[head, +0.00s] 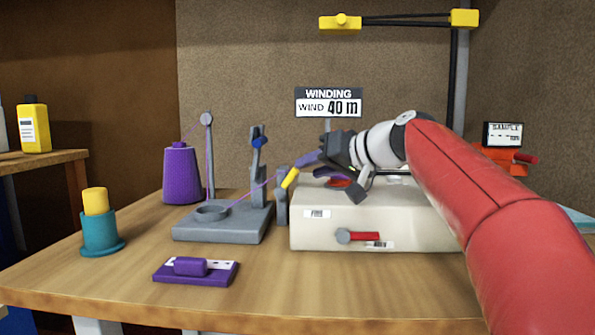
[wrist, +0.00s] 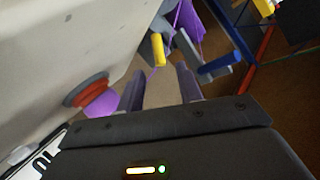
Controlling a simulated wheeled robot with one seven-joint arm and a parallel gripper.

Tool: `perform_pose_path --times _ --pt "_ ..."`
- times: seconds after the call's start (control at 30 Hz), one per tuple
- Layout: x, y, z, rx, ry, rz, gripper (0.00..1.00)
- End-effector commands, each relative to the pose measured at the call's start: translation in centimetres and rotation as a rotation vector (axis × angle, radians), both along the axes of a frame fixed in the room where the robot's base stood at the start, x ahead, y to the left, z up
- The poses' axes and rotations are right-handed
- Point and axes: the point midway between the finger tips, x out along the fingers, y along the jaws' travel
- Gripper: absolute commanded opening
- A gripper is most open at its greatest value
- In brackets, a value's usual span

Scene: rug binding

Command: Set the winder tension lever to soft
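The cream winder (head: 420,225) stands on the bench. On its front, a red-handled lever (head: 366,236) on a grey pivot lies horizontal and points right. A yellow-handled lever (head: 290,178) stands at the winder's left end, tilted. My gripper (head: 309,166) is just above and right of this yellow handle. In the wrist view my gripper (wrist: 160,80) has its fingers apart, with the yellow handle (wrist: 158,49) beyond the gap.
A grey stand (head: 222,226) with a blue-handled part (head: 259,142) is left of the winder, with purple yarn running across. A purple cone (head: 181,175), teal holder (head: 100,233) and purple block (head: 195,270) are also there. The bench front is clear.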

Motion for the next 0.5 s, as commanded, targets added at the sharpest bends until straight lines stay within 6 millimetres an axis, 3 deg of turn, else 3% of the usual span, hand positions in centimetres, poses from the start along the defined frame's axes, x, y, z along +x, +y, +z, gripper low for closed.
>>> perform_pose_path --times 0.2,0.5 --pt "2.0 2.3 -1.1 0.000 0.001 0.002 0.36" --pt "2.6 3.0 -1.4 -0.001 0.000 -0.001 0.36"
